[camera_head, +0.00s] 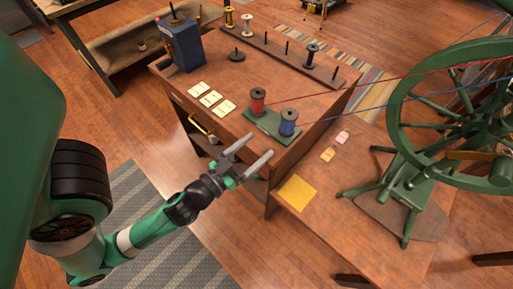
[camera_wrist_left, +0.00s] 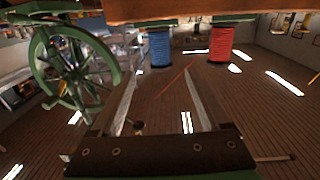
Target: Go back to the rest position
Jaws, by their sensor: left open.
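My left gripper (camera_head: 247,160) is open and empty, at the front edge of the wooden cabinet top. It is just in front of a green stand (camera_head: 270,128) that carries a red spool (camera_head: 258,103) and a blue spool (camera_head: 288,123). In the left wrist view, the open fingers (camera_wrist_left: 160,95) have nothing between them. The blue spool (camera_wrist_left: 160,48) and the red spool (camera_wrist_left: 221,44) show beyond them, apart from the fingers. My right gripper is in neither view.
A green spinning wheel (camera_head: 440,130) stands at the right, with red and blue threads running toward the spools. A peg rack (camera_head: 285,55), white cards (camera_head: 211,98) and a blue box (camera_head: 182,45) are on the cabinet. A yellow cloth (camera_head: 297,192) lies on the lower table. Floor at the lower middle is clear.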

